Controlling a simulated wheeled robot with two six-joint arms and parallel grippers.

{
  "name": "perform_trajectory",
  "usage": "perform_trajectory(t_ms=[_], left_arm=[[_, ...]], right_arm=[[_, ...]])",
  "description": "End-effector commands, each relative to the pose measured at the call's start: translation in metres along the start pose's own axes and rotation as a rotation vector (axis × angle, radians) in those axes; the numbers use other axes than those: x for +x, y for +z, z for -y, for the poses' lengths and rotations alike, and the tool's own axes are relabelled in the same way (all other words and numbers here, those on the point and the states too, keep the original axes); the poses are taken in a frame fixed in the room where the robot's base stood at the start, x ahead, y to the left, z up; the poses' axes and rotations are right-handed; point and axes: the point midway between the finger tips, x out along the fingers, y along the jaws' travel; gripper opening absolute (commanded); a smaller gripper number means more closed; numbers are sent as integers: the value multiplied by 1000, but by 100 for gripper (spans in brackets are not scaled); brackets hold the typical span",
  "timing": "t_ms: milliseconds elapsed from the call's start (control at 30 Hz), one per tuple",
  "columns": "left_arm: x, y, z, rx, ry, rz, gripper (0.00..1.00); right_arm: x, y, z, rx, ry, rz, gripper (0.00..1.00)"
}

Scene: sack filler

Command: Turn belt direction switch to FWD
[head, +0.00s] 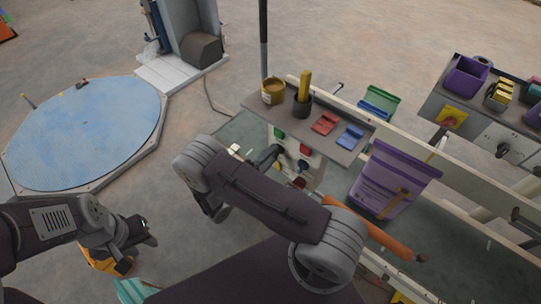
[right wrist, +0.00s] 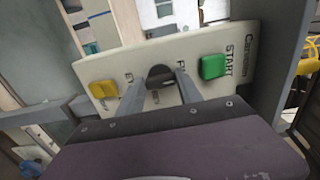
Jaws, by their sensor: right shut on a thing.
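The belt direction switch (right wrist: 160,74) is a dark round knob in the middle of a pale control panel (right wrist: 120,66) in the right wrist view. Letters beside it are partly covered by my fingers, so I cannot tell its setting. My right gripper (right wrist: 163,82) is shut on the knob, one finger on each side. In the head view the right gripper (head: 276,153) reaches the panel (head: 313,168) under a grey shelf, and my arm hides part of it. My left gripper (head: 138,245) hangs at lower left, away from the panel; its jaw opening is unclear.
A green START button (right wrist: 213,67) and a yellow button (right wrist: 103,89) flank the switch. Above the panel, the grey shelf (head: 345,155) carries a yellow tin, a dark cup and red and blue items. A purple sack (head: 385,180) stands right. A blue round platform (head: 85,130) lies left.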

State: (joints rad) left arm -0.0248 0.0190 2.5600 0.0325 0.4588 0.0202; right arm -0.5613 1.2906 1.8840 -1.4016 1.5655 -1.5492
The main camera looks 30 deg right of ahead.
Motion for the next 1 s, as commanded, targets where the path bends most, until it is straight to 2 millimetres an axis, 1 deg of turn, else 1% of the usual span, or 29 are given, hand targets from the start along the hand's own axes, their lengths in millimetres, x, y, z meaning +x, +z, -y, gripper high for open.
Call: perform_trajectory(t_ms=[367, 400, 467, 500, 800, 867, 1000], left_arm=[[0, 0, 0, 0, 0, 0, 36], [0, 0, 0, 0, 0, 0, 36], [0, 0, 0, 0, 0, 0, 36], [0, 0, 0, 0, 0, 0, 36], [2, 0, 0, 0, 0, 0, 36], [6, 1, 0, 0, 0, 0, 36], [18, 2, 0, 0, 0, 0, 36]], right_arm=[[0, 1, 0, -6, -1, 3, 1], [0, 1, 0, -6, -1, 3, 45], [0, 1, 0, -5, -1, 3, 61], [0, 1, 0, -5, -1, 2, 64], [-3, 1, -1, -4, 0, 2, 64], [-10, 2, -2, -3, 0, 6, 64], [-41, 2, -5, -1, 0, 9, 64]])
